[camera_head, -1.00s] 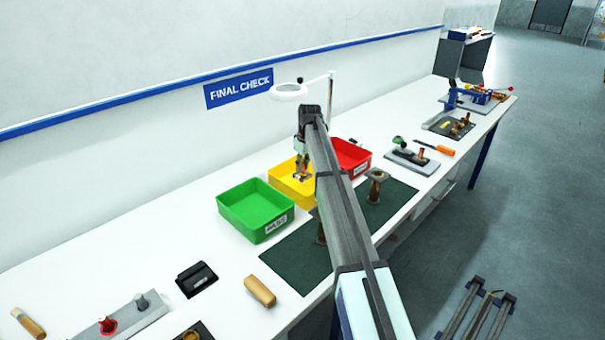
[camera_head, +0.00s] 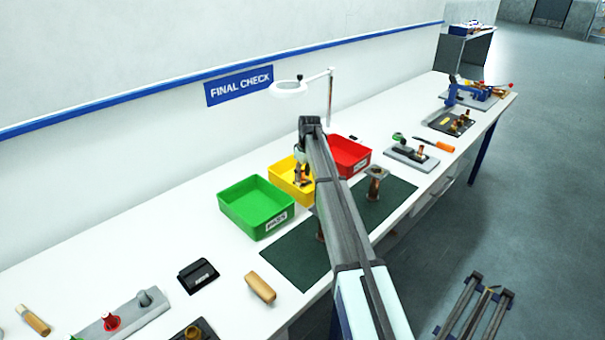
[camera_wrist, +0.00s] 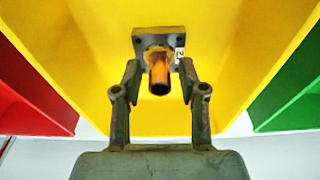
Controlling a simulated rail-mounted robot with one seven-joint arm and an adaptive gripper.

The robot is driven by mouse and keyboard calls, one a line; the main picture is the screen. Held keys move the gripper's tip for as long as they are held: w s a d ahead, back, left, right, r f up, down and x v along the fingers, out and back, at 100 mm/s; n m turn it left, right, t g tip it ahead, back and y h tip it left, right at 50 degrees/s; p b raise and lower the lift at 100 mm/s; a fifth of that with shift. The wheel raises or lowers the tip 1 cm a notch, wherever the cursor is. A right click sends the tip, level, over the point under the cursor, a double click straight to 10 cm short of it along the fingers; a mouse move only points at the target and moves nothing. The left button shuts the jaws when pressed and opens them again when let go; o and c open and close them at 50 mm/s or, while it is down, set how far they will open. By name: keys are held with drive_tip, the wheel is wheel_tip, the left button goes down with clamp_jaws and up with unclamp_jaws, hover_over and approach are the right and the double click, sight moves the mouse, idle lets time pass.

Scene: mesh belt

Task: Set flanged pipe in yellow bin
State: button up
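The yellow bin (camera_head: 282,186) stands between the green and red bins. My gripper (camera_head: 302,174) is over and partly inside it, fingers pointing down. In the wrist view the flanged pipe (camera_wrist: 159,78), a copper tube on a grey square flange with a small white tag, is between my fingertips (camera_wrist: 160,75). I cannot tell whether the flange touches the bin floor.
The green bin (camera_head: 239,222) and red bin (camera_head: 359,163) flank the yellow one. A second flanged pipe (camera_head: 375,184) stands on the dark green mat (camera_head: 296,262). A ring lamp (camera_head: 288,89) stands behind the bins. A wooden handle (camera_head: 260,288) lies front left.

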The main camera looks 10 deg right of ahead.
sight(306, 183)
wheel_tip(306, 183, up, 12)
drive_tip(key=s+d+b, duration=0.1)
drive_tip(key=b, duration=0.2)
drive_tip(key=shift+s, duration=0.2)
idle(0.4)
drive_tip(key=shift+d, duration=0.1)
